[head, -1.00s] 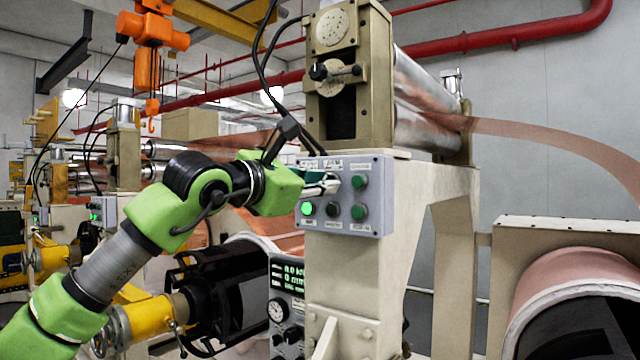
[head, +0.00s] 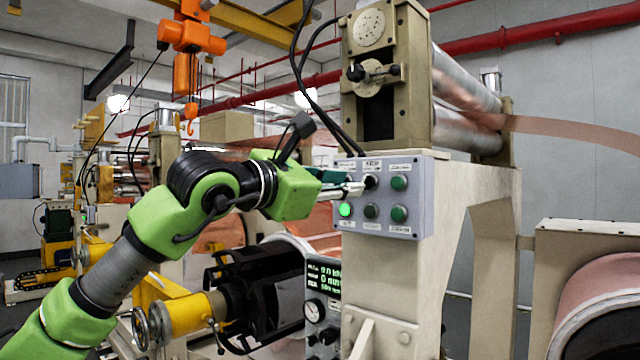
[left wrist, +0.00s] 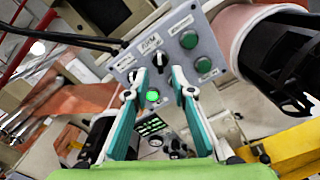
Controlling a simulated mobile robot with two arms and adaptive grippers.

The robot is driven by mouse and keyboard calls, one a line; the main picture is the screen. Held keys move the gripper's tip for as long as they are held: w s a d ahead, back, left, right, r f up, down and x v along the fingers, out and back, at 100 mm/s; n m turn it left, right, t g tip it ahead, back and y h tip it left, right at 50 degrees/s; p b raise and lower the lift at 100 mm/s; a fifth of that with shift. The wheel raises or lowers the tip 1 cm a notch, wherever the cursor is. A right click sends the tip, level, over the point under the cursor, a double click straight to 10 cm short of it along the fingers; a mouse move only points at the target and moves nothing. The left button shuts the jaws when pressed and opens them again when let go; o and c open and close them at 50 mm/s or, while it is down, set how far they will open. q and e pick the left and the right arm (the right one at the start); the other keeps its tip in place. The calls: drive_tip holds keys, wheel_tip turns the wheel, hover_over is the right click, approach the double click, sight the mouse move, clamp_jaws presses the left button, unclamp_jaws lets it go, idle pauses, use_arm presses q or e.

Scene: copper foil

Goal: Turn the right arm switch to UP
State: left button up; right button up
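The grey control panel (head: 420,208) is on the beige machine post, with two rows of controls under white labels. A black rotary switch (head: 371,182) is in the middle of its top row; it also shows in the left wrist view (left wrist: 160,60). My left gripper (head: 355,188) is in front of the panel's top row, just left of this switch. In the left wrist view its fingers (left wrist: 158,74) are apart with nothing between them, and the switch shows just beyond the tips. Another dark knob (left wrist: 132,76) is partly hidden by a finger. My right gripper is not in view.
The panel has a lit green button (head: 345,209), a black button (head: 371,211) and green buttons (head: 399,182) at right. A display box (head: 322,290) with dials is below. Black cables (head: 318,95) hang above the panel. Metal rollers (head: 465,85) carry copper foil behind.

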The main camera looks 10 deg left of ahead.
use_arm(q)
drive_tip(key=v, duration=0.7)
